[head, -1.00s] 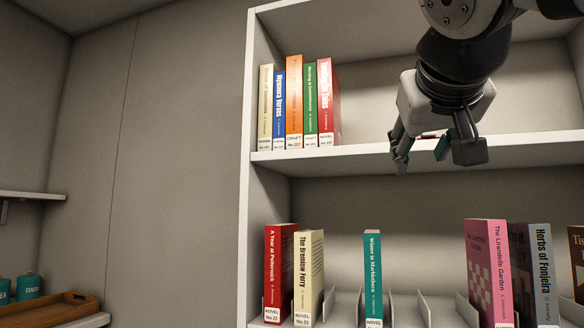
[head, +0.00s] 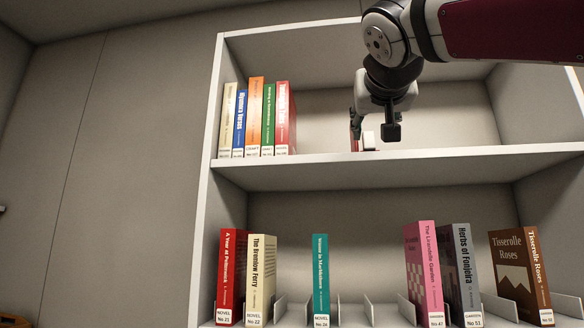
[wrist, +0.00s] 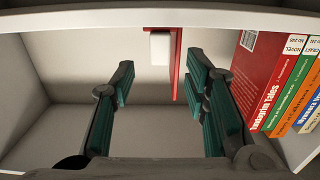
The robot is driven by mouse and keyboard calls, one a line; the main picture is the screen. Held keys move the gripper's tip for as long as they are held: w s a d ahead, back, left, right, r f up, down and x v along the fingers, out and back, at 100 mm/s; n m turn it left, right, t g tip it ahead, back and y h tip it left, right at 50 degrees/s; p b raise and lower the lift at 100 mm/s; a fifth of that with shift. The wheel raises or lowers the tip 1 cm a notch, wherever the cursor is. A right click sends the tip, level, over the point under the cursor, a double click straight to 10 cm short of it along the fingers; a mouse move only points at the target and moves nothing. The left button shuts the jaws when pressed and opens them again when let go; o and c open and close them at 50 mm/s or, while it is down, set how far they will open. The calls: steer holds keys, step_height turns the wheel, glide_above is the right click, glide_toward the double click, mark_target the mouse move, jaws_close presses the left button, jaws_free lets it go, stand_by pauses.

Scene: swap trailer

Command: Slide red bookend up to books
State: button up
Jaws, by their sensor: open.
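The red bookend (head: 354,142) stands on the upper shelf, partly hidden by my gripper in the head view. In the wrist view, its thin red plate (wrist: 177,68) is upright with a white block (wrist: 160,48) on its left side. A row of upright books (head: 255,120) stands at the shelf's left end, with a red book (head: 283,115) nearest the bookend and a clear gap between them. My gripper (head: 374,132) is open over the shelf. In the wrist view (wrist: 160,90) the plate lies between the finger lines, close to the right finger; contact cannot be told.
The upper shelf (head: 450,163) is otherwise clear, with free room to the right and side walls at both ends. The lower shelf holds several books (head: 320,275) and low metal dividers. The books also show at the right of the wrist view (wrist: 272,80).

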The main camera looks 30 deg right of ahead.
mark_target(369, 138)
steer(key=x, duration=0.6)
jaws_close()
